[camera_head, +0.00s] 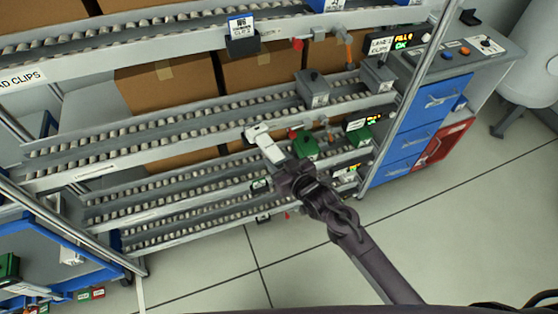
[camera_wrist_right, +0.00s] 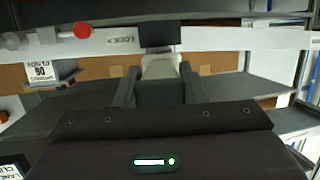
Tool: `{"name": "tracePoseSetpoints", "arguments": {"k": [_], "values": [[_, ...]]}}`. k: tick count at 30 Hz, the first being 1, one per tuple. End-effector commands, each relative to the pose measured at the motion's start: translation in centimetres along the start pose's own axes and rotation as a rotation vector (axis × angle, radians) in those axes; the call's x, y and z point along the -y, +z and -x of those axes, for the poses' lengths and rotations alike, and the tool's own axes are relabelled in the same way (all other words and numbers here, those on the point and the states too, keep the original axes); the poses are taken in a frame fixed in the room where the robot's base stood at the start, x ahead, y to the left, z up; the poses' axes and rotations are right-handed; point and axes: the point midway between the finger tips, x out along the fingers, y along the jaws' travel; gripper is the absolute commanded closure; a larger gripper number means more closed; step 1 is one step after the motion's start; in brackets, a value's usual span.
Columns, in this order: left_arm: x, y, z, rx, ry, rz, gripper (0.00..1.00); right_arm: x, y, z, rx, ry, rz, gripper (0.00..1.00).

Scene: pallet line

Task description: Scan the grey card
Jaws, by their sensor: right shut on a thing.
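My right gripper (camera_head: 279,158) reaches up from the lower right to the front of the flow rack. It is shut on a pale grey-white piece (camera_head: 261,134); I cannot tell for sure that this is the grey card. In the right wrist view the gripper (camera_wrist_right: 159,88) has a finger on each side of the pale piece (camera_wrist_right: 160,67). Just beyond the piece is a dark box (camera_wrist_right: 160,38) on a white rail (camera_wrist_right: 220,38); I cannot tell whether they touch. My left gripper is out of view.
Cartons (camera_head: 176,84) stand on the roller lanes (camera_head: 130,140). Grey boxes (camera_head: 313,88) and a green box (camera_head: 305,144) are on the rails near the right gripper. A blue-drawer cabinet (camera_head: 433,98) stands right. Floor (camera_head: 330,265) below is clear.

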Motion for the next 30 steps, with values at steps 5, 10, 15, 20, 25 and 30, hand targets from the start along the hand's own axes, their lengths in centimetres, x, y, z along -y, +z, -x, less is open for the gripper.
{"name": "tracePoseSetpoints", "arguments": {"k": [5, 10, 15, 20, 25, 30], "values": [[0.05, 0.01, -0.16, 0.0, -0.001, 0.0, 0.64, 0.01, -0.16, -0.31, -0.003, 0.0, 0.0, 1.0], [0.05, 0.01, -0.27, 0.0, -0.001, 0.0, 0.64, 0.01, -0.22, -0.55, -0.003, 0.0, 0.0, 1.0], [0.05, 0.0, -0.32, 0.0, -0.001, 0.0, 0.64, 0.01, -0.3, -0.73, -0.003, 0.0, 0.0, 1.0], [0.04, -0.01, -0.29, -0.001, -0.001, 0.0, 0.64, 0.01, -0.31, -0.73, -0.003, 0.0, 0.0, 1.0], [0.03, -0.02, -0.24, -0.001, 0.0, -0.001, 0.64, 0.0, -0.34, -0.79, -0.003, 0.0, 0.0, 1.0], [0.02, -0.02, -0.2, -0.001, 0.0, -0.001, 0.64, 0.0, -0.36, -0.86, -0.003, 0.0, 0.0, 1.0]]}}
